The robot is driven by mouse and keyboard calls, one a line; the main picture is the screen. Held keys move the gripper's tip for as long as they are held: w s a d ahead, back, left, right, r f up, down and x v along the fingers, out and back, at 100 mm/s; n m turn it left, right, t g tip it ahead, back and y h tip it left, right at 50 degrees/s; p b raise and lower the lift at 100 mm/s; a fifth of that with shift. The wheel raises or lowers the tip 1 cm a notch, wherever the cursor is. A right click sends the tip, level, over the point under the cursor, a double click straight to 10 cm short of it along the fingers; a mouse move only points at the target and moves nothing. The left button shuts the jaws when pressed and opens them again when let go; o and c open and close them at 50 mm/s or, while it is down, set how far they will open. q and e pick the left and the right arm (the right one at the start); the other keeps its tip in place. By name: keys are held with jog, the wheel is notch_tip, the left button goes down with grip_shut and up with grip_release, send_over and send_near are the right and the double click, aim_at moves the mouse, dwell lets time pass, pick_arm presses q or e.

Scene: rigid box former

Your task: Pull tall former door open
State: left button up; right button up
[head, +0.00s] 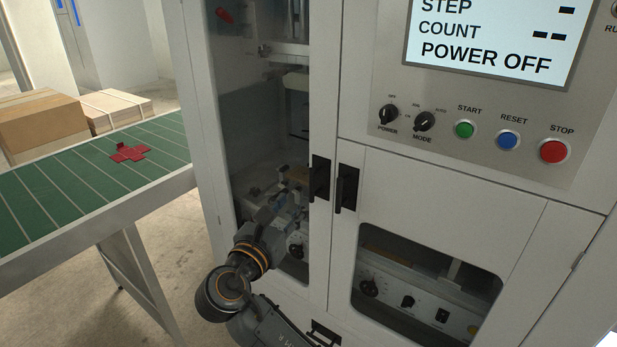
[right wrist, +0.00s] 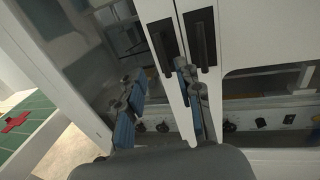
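The tall former door (head: 322,90) is a white framed door with a long window, and it looks closed. Its black upright handle (head: 320,178) is on its right edge; in the right wrist view the handle (right wrist: 163,48) shows between the fingertips in the picture. My right gripper (head: 284,194) is in front of the window, left of and a little below the handle. In the right wrist view its blue-padded fingers (right wrist: 159,72) are spread with nothing between them. Contact with the handle does not show. My left gripper is not in view.
A second black handle (head: 346,188) on the lower right door (head: 440,220) stands close beside the tall door's handle. The control panel (head: 490,130) reads POWER OFF. A green conveyor (head: 60,185) with a red cross-shaped blank (head: 130,153) is at left, with bare floor below.

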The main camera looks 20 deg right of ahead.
aim_at(311, 180)
jog(key=p+x, duration=0.2)
jog(key=x, duration=0.9)
jog(key=shift+w+f, duration=0.1)
jog(key=shift+w+d+f, duration=0.1)
jog(key=shift+w+d, duration=0.25)
jog(key=shift+w, duration=0.05)
jog(key=shift+s, duration=0.1)
grip_shut()
